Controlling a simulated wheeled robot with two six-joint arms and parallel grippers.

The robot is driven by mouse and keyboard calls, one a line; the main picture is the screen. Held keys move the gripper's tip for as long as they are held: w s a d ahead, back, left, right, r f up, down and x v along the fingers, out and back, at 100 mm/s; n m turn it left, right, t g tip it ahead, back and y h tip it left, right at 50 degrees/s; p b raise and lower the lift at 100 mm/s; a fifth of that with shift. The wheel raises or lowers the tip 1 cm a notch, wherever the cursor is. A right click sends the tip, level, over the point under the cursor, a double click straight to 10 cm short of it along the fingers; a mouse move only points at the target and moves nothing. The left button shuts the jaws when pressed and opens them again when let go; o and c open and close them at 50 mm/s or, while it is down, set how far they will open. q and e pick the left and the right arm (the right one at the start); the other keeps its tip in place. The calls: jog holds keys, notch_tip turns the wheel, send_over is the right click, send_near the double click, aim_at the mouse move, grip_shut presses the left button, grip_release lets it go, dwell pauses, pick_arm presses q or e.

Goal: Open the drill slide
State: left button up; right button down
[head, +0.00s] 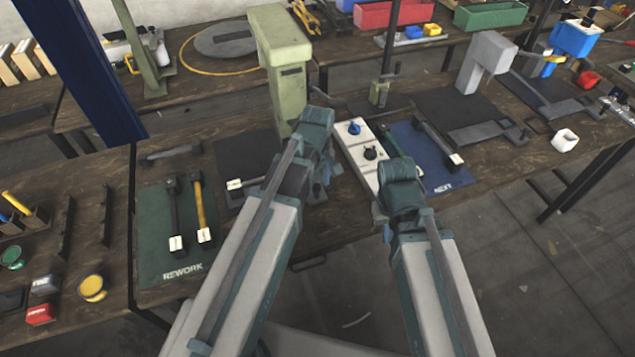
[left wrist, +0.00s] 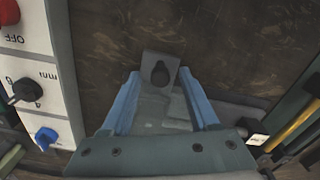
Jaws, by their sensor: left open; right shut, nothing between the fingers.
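A green drill press (head: 281,60) stands on the bench, with its lower part hidden behind my left arm. In the left wrist view a grey slide plate with a dark round knob (left wrist: 160,74) lies over the brown bench top. My left gripper (left wrist: 159,84) is open, its two blue fingers on either side of the plate's knobbed end. I cannot tell whether they touch it. In the head view my left gripper (head: 326,172) is at the press's base, mostly hidden by its own arm. My right gripper (head: 380,212) is shut and empty beside the white control box.
The white control box (head: 355,150) with blue and black knobs stands right of my left gripper. A blue NEXT mat (head: 425,165) lies beyond it. A green REWORK mat (head: 155,235) with hammer-like parts lies left. A grey press (head: 485,60) stands further right.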

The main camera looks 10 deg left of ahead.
pick_arm(q)
notch_tip(320, 180, up, 14)
jog(key=p, duration=1.3)
jog(key=shift+f, duration=0.2)
jog(key=s+d+f+m+y+b, duration=0.1)
jog(key=s+d+f+m+b, duration=0.1)
jog(key=s+d+m, duration=0.6)
jog(key=shift+s+d+f+m, duration=0.3)
jog(key=shift+s+m, duration=1.55)
jog(key=shift+m, duration=1.25)
